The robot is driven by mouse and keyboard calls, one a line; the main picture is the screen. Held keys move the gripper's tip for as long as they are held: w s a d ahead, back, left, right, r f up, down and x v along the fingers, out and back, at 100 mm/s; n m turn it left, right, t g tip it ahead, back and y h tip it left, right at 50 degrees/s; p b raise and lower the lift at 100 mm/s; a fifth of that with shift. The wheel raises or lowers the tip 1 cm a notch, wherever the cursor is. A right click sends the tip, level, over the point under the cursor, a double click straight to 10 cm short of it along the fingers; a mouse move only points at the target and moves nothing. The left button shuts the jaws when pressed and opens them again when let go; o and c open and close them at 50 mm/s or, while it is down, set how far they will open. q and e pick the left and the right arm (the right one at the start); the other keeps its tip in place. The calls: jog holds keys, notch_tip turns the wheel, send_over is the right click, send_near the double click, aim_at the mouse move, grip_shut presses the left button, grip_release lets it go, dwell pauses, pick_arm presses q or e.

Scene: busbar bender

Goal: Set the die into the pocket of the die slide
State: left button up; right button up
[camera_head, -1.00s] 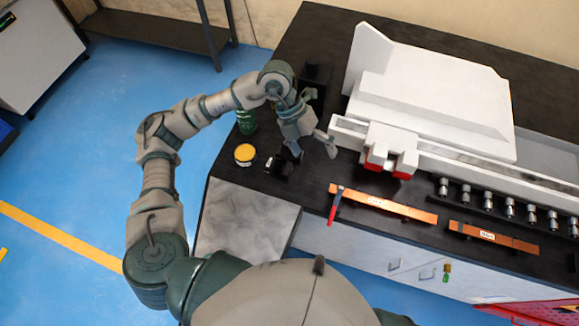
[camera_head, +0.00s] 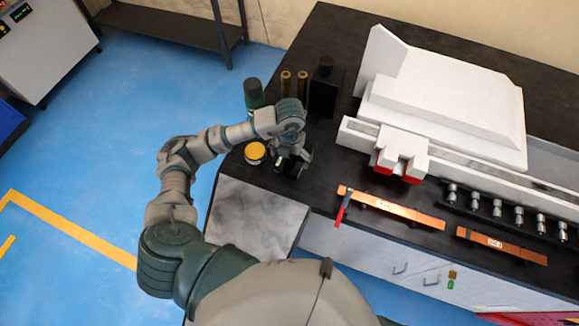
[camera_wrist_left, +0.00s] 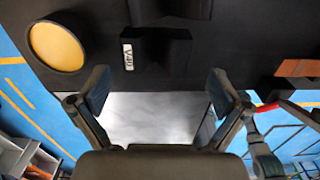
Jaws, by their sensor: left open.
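The die (camera_wrist_left: 150,45) is a small black block with a white V40 label, lying on the black bench top. In the head view it is mostly hidden behind my left gripper (camera_head: 293,160), which is over it. In the left wrist view my left gripper (camera_wrist_left: 160,92) has its fingers wide apart, with nothing between them, and the die lies just beyond the fingertips. The white bending machine (camera_head: 440,105) stands to the right. Its front block (camera_head: 402,150) has red parts below; I cannot make out the slide's pocket. My right gripper is not in view.
A yellow-topped round container (camera_head: 255,152) stands left of the die; it also shows in the left wrist view (camera_wrist_left: 57,46). A green-and-dark bottle (camera_head: 254,94), two brass rods (camera_head: 294,84) and a black block (camera_head: 324,95) are behind. Copper bars (camera_head: 395,208) and several metal punches (camera_head: 497,208) lie right.

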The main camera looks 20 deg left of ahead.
aim_at(288, 169)
pick_arm(q)
jog(key=shift+a+f, duration=0.25)
jog(key=shift+f, duration=0.15)
jog(key=f, duration=0.1)
jog(key=f+p, duration=0.1)
jog(key=f, duration=0.1)
jog(key=shift+s+a+f, duration=0.15)
jog(key=shift+a+f, duration=0.15)
jog(key=shift+f, duration=0.1)
jog(key=shift+d+f, duration=0.25)
jog(key=shift+f, duration=0.2)
jog(key=shift+d, duration=0.2)
jog(key=c, duration=0.4)
jog(key=shift+a, duration=0.25)
jog(key=c, duration=1.2)
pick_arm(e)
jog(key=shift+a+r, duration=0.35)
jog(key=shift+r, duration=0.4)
pick_arm(q)
jog(key=shift+r, duration=0.15)
